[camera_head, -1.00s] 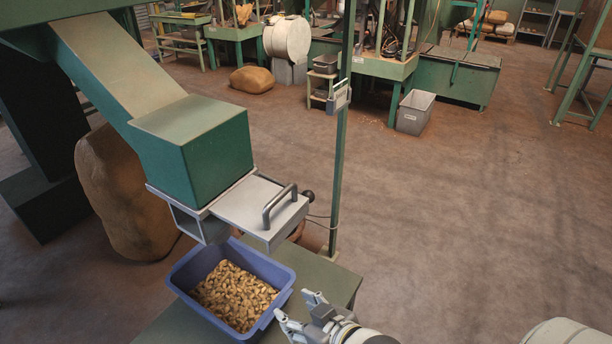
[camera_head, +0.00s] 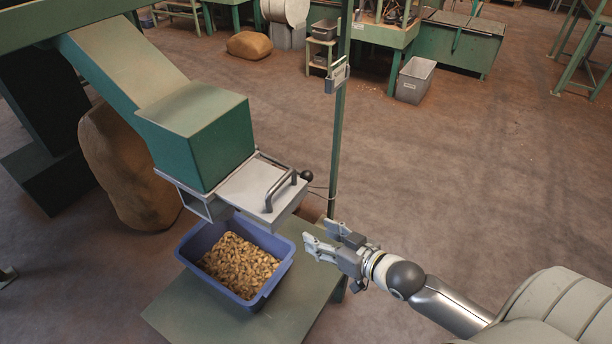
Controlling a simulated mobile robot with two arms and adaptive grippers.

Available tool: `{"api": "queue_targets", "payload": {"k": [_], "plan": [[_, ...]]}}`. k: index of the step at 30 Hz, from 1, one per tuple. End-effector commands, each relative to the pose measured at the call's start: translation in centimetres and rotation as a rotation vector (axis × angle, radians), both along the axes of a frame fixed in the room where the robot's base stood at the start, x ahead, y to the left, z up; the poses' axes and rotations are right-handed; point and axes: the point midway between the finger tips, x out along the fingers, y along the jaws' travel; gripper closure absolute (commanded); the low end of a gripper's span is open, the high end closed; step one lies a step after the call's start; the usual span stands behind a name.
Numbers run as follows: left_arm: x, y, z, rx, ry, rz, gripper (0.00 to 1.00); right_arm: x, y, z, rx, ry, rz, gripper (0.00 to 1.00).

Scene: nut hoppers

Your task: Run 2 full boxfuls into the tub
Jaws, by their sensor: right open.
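The blue tub (camera_head: 188,257) stands on a green table under the hopper outlet. Many tan nuts (camera_head: 238,263) lie in it, below its rim. The green hopper box (camera_head: 222,143) sits at the lower end of a sloping chute (camera_head: 125,70). Beneath it is a grey slide plate (camera_head: 243,187) with a dark bar handle (camera_head: 279,188) and a black knob (camera_head: 307,176). The inside of the box is hidden. My right gripper (camera_head: 313,243) is open and empty, right of the tub and below the handle, touching neither. My left gripper does not show.
The green table (camera_head: 205,318) has bare room around the tub. A green post (camera_head: 339,150) carrying a small grey device (camera_head: 336,77) rises behind the slide plate. A brown sack (camera_head: 128,175) stands left of the hopper. A grey bin (camera_head: 414,80) is farther back on open floor.

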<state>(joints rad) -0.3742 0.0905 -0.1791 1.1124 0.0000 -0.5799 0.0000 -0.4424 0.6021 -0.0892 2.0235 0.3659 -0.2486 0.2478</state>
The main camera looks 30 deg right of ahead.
Motion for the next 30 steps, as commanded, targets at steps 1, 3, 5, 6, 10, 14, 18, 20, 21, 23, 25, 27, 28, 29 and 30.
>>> {"api": "queue_targets", "payload": {"k": [1,3,5,6,10,14,18,20,21,23,25,27,28,29,30], "plan": [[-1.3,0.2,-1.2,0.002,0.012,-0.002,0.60,0.6,-0.8,0.6,0.012,-0.036,0.001,0.49],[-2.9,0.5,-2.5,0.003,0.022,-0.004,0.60,1.3,-1.7,1.6,0.037,-0.087,0.002,0.49],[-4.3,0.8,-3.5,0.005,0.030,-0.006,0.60,1.9,-2.5,2.5,0.058,-0.132,0.003,0.49],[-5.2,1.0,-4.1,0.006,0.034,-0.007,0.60,2.2,-3.0,3.1,0.071,-0.161,0.004,0.49],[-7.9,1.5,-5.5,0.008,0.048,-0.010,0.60,3.0,-4.5,4.9,0.108,-0.243,0.007,0.49],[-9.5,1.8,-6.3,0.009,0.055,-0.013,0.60,3.4,-5.5,6.1,0.131,-0.294,0.008,0.49],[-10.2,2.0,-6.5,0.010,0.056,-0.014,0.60,3.7,-5.9,6.7,0.142,-0.318,0.009,0.49],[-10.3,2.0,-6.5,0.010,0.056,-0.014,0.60,3.9,-5.9,6.7,0.143,-0.321,0.010,0.49],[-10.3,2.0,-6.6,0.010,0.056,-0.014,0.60,4.2,-5.8,6.8,0.143,-0.322,0.010,0.49],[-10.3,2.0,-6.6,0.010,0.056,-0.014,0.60,4.7,-5.7,6.8,0.144,-0.321,0.009,0.49],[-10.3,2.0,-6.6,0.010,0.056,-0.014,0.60,5.4,-5.4,6.8,0.143,-0.322,0.009,0.49],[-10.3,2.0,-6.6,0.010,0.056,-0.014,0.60,6.4,-5.1,6.8,0.142,-0.323,0.010,0.49],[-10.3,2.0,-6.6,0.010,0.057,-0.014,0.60,6.8,-5.0,6.8,0.143,-0.323,0.010,0.49],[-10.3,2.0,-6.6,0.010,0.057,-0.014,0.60,7.2,-4.9,6.8,0.143,-0.322,0.009,0.49],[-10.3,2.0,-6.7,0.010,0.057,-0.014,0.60,7.7,-4.7,6.8,0.143,-0.322,0.009,0.49]]}}
